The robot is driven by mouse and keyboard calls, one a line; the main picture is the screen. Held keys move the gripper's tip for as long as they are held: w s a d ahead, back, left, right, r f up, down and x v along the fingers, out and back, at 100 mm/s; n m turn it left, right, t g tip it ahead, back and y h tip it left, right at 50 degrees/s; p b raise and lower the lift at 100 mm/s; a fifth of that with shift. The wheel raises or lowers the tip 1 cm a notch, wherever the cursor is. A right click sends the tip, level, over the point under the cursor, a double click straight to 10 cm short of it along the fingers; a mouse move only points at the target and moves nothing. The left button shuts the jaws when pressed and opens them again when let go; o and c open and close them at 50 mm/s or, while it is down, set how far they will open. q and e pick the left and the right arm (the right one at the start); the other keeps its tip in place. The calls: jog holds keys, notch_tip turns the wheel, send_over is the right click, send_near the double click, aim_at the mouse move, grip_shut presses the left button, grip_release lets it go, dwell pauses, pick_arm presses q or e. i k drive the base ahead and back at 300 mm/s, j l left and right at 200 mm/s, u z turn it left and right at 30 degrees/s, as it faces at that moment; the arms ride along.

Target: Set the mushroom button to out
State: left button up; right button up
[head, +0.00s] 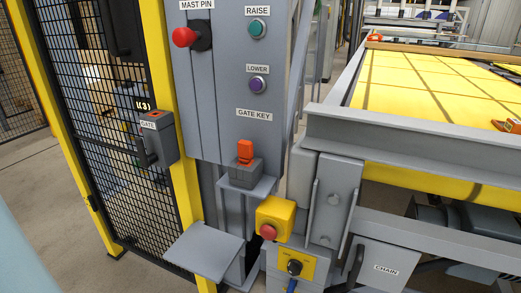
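The red mushroom button (268,231) sits on the front of a yellow box (277,212), low in the middle of the head view. I cannot tell from this view whether the button is in or out. Nothing covers it. Neither of my grippers is in view.
Above stands a grey panel with a red MAST PIN knob (185,37), a RAISE button (257,28), a LOWER button (258,85) and an orange gate key (245,152). A grey shelf (208,250) juts out left of the yellow box. A black selector knob (294,267) is below.

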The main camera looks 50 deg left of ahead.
aim_at(268, 233)
jog(key=u, duration=1.45)
